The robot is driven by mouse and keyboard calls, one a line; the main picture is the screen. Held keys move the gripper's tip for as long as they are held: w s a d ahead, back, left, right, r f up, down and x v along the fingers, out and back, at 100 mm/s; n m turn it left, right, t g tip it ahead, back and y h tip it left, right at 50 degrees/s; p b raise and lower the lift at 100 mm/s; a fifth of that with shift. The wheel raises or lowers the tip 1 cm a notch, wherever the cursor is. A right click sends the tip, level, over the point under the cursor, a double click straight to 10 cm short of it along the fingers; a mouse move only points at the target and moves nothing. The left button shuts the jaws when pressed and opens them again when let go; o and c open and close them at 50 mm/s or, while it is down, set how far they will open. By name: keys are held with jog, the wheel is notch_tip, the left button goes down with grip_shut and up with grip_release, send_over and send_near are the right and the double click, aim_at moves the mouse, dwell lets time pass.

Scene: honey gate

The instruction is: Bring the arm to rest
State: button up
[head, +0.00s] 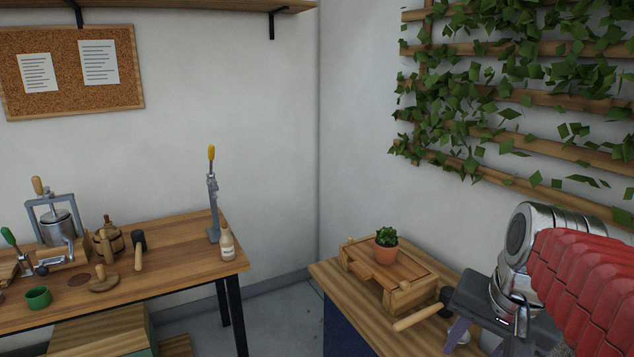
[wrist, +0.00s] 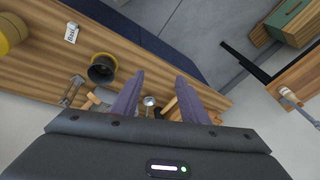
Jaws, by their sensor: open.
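My gripper (head: 468,340) is at the lower right of the head view, over the right-hand wooden counter (head: 345,300). In the wrist view its two purple fingers are spread apart with nothing held between them (wrist: 160,78). A small round silver piece (wrist: 150,101) shows between the fingers, lower down; I cannot tell how far below them it is. My arm is bent at the right edge of the head view, its red-sleeved part covering some of the counter.
A wooden box (head: 405,297) with a potted plant (head: 386,250) and a mallet (head: 415,318) lie close left of my gripper. A leafy trellis (head: 520,100) hangs behind. A workbench (head: 150,260) with tools and a bottle (head: 227,244) stands left, with floor between.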

jog(key=s+a+f+n+t, duration=0.2)
jog(key=s+a+f+n, duration=0.3)
jog(key=s+a+n, duration=0.1)
jog(key=a+n, duration=0.1)
jog(key=a, duration=0.1)
jog(key=shift+s+a+f, duration=0.25)
jog(key=shift+a+f, duration=0.05)
jog(key=shift+a, duration=0.1)
jog(key=shift+s, duration=0.1)
